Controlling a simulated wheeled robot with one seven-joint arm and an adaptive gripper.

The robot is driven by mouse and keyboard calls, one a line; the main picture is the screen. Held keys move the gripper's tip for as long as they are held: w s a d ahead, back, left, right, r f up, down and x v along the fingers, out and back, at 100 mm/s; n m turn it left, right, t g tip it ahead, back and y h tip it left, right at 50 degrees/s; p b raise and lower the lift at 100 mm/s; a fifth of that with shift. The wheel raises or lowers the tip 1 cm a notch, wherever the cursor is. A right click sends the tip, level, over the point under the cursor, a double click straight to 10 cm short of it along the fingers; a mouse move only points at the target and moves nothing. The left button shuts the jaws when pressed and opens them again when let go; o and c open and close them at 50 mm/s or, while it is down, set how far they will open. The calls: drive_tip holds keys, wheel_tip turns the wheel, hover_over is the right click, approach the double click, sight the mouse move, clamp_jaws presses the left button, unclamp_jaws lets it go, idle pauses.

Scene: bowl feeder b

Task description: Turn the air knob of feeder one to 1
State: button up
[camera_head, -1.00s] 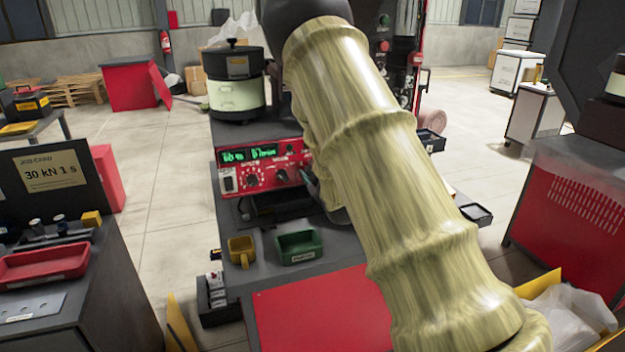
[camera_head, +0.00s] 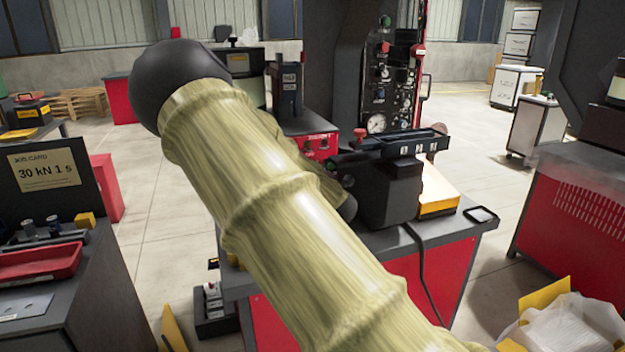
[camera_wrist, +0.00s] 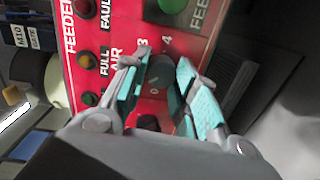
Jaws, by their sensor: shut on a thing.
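The air knob (camera_wrist: 158,70) of the feeder is a dark grey knob on a red panel (camera_wrist: 120,24) in the wrist view. The panel carries the words FEEDER, FULL and AIR, with the numbers 3 and 4 beside the knob. My gripper (camera_wrist: 161,78) has its teal-padded fingers on both sides of the knob, shut on it. The knob's pointer is not clear, so I cannot tell its setting. In the head view my arm hides the gripper and knob; part of a red panel (camera_head: 320,146) shows behind it.
A black device (camera_head: 388,180) with a lever and numbered top stands right of my arm on the bench. Behind it is a panel with a gauge (camera_head: 376,123). A dark lamp-like button (camera_wrist: 88,99) and a green button (camera_wrist: 172,5) sit near the knob.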

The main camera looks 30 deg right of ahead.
drive_tip(key=shift+f+n, duration=0.1)
drive_tip(key=shift+n, duration=0.3)
drive_tip(key=o, duration=1)
drive_tip(key=v, duration=1.2)
drive_tip(key=shift+a, duration=0.15)
